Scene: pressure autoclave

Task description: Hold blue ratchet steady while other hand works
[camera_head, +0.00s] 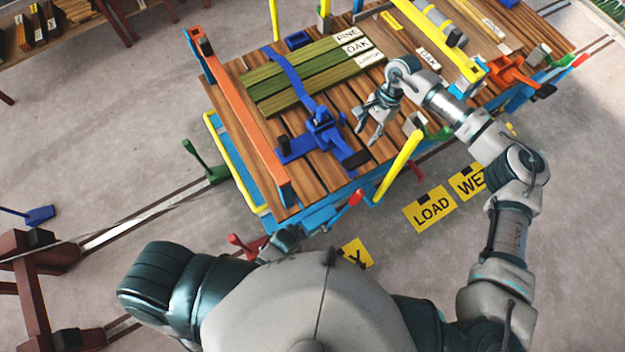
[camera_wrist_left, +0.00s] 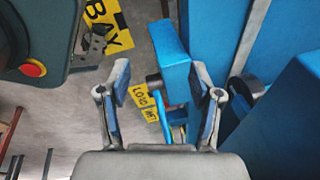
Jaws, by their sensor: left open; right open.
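The blue ratchet (camera_head: 322,120) sits on the wooden boards of the cart (camera_head: 305,185), with a blue strap (camera_head: 285,68) running from it over green planks (camera_head: 310,75). My right gripper (camera_head: 368,130) is open and empty, just right of the ratchet and apart from it. My left gripper (camera_wrist_left: 160,90) is open in the left wrist view, with a blue frame part (camera_wrist_left: 172,60) showing beyond and between its fingers. In the head view, the left hand is mostly hidden low at the cart's near edge. The ratchet is not seen in the left wrist view.
An orange rail (camera_head: 240,115) edges the cart's left side. A yellow post (camera_head: 398,165) stands near my right forearm. Red handles (camera_head: 348,208) stick out at the near edge. Yellow floor signs, including LOAD (camera_head: 430,209), lie in front. The floor at left has rails.

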